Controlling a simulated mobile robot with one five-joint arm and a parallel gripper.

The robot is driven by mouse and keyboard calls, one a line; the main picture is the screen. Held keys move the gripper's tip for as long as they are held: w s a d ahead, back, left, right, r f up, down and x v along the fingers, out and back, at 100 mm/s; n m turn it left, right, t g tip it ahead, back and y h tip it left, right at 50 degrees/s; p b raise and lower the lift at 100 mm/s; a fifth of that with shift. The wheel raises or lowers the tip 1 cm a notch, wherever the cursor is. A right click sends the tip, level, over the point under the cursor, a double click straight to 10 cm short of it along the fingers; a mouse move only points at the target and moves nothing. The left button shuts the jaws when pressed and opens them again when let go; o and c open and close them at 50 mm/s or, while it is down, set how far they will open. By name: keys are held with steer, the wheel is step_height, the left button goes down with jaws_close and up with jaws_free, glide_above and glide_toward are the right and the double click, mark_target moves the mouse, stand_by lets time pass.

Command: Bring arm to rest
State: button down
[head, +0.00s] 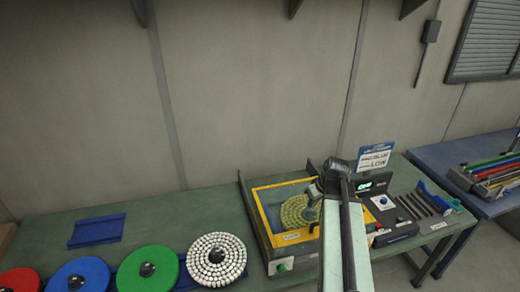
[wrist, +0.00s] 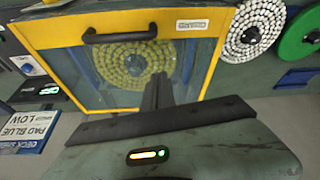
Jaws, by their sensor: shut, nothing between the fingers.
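My arm (head: 343,240) reaches up from the bottom of the head view and bends at a dark joint. My gripper (head: 311,212) hangs over the yellow-framed machine (head: 247,205), partly hidden by the arm. In the wrist view my gripper (wrist: 158,78) shows as dark fingers close together and empty, in front of the clear panel. Behind that panel lies a yellow-green beaded disc (wrist: 140,72), which shows beside the arm in the head view (head: 292,212). I cannot tell how far the fingertips are from the panel.
The green bench (head: 150,210) carries white (head: 216,262), green (head: 148,270), blue (head: 80,276) and red (head: 18,281) discs and a blue tray (head: 97,231). A sign (head: 374,158) and a control box (head: 385,212) stand right of the arm. The wall (head: 250,90) is behind.

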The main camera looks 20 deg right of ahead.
steer(key=shift+n+y, duration=0.3)
steer(key=shift+n, duration=0.5)
steer(key=w+a+f+b, duration=0.1)
steer(key=a+f+b, duration=0.1)
steer(key=w+a+f+b, duration=0.1)
steer(key=a+f+b, duration=0.1)
steer(key=a, duration=0.1)
steer(key=w+a+f+b, duration=0.1)
steer(key=a+f+b, duration=0.2)
steer(key=a+f+n+b, duration=0.2)
steer(key=a+f+b, duration=0.6)
steer(key=a, duration=0.4)
steer(key=s+a+f+m+g+h+b, duration=0.1)
steer(key=s+a+f+m+g+b, duration=0.3)
steer(key=s+a+f, duration=0.3)
steer(key=shift+s+a+m+b, duration=0.35)
steer(key=shift+a+m+b, duration=0.15)
steer(key=shift+a+b, duration=0.4)
steer(key=shift+a, duration=0.1)
